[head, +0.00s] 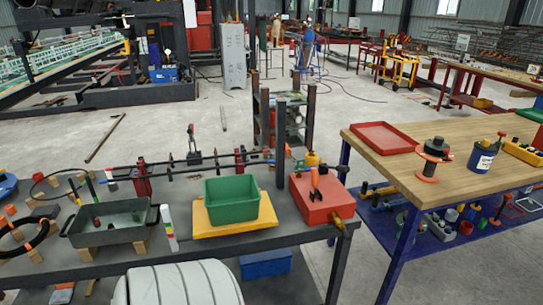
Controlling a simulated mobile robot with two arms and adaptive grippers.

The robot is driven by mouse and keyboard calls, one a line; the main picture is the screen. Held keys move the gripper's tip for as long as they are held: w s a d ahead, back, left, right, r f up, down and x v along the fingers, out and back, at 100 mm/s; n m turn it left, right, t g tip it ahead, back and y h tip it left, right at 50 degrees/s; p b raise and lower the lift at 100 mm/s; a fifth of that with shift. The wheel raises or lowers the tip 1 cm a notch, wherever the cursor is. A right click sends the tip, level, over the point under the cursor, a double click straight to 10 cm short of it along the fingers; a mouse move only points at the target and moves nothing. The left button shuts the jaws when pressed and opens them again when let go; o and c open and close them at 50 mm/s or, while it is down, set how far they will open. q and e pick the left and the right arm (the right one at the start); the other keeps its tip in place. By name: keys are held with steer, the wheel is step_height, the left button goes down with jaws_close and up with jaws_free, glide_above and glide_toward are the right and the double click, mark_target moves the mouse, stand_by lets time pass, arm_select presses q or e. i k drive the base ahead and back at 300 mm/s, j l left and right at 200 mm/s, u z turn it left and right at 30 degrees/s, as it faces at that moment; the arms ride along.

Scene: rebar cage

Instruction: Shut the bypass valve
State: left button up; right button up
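I cannot make out a bypass valve for certain in the head view. A red box (325,208) stands at the right end of the grey workbench (165,254), with an orange-handled item (315,181) on its top. A small yellow object (312,158) with a dark part beside it is just behind the box; its kind is too small to tell. Neither of my grippers is in view.
A green bin (231,201) sits on a yellow board (205,222) on the grey bench. A grey tray (108,222) is to its left. A wooden-topped table (440,187) with a red tray (383,138) stands right.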

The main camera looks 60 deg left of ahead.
mark_target(300, 171)
steer(key=j+u, duration=0.15)
steer(key=u, duration=0.25)
steer(key=j+u, duration=0.1)
steer(key=u, duration=0.25)
steer(key=i+j+u, duration=0.1)
steer(key=u, duration=0.3)
steer(key=i+u, duration=0.1)
steer(key=u, duration=0.3)
steer(key=i+j, duration=0.3)
